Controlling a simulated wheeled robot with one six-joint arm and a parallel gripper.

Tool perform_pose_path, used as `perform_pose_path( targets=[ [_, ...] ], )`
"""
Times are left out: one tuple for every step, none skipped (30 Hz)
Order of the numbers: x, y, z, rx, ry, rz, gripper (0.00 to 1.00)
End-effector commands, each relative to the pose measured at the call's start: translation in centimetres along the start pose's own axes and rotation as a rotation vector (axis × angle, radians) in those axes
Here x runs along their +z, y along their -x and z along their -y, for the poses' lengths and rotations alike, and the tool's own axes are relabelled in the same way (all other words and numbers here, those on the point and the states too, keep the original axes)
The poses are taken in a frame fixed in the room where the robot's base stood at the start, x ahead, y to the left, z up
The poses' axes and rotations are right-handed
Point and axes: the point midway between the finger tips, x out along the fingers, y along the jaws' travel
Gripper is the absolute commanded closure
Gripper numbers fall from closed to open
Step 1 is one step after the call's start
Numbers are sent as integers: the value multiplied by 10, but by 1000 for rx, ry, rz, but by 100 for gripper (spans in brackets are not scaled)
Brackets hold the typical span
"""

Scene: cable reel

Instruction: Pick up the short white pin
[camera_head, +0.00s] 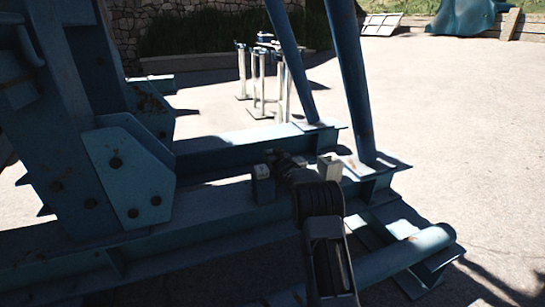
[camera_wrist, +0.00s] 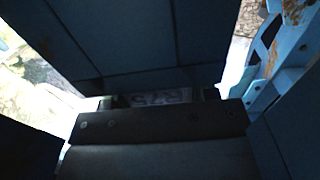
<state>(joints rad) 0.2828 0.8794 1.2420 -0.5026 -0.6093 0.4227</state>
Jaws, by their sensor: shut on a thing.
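A short pale, off-white block-like pin (camera_head: 329,167) stands on the blue steel frame, just right of my wrist in the head view. My gripper (camera_head: 280,162) reaches over the frame beside it, next to a short blue block (camera_head: 263,187) on its left. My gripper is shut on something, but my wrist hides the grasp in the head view. In the wrist view my gripper (camera_wrist: 158,98) shows as a dark bar, with a pale marked patch between its ends. I cannot tell which thing is held.
Blue frame beams (camera_head: 225,222) run below and around my arm. Two slanted blue struts (camera_head: 355,85) rise close behind the gripper. A bolted upright (camera_head: 130,170) stands at left. White stands (camera_head: 262,85) are farther back. Open paved ground (camera_head: 460,140) lies at right.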

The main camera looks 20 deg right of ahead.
Motion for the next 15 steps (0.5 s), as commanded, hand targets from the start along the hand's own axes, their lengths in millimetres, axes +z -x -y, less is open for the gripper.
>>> perform_pose_path(
  targets=[
    [-15,0,0,-1,2,-8,86],
    [-21,0,0,-1,2,-9,86],
    [-29,0,0,0,2,-10,86],
    [-36,0,0,0,1,-10,86],
    [-43,0,0,0,1,-9,86],
    [-53,0,0,-1,3,-10,86],
    [-61,0,0,-1,3,-10,86],
    [-69,0,0,0,2,-10,86],
    [-78,0,0,0,2,-9,86],
    [-85,0,0,-1,2,-9,86],
    [-92,0,0,-1,2,-9,86],
    [-102,0,0,0,1,-8,86],
    [-108,0,0,0,2,-8,86],
    [-115,0,0,-1,2,-8,86],
    [-123,0,0,-1,1,-9,86]
  ],
)
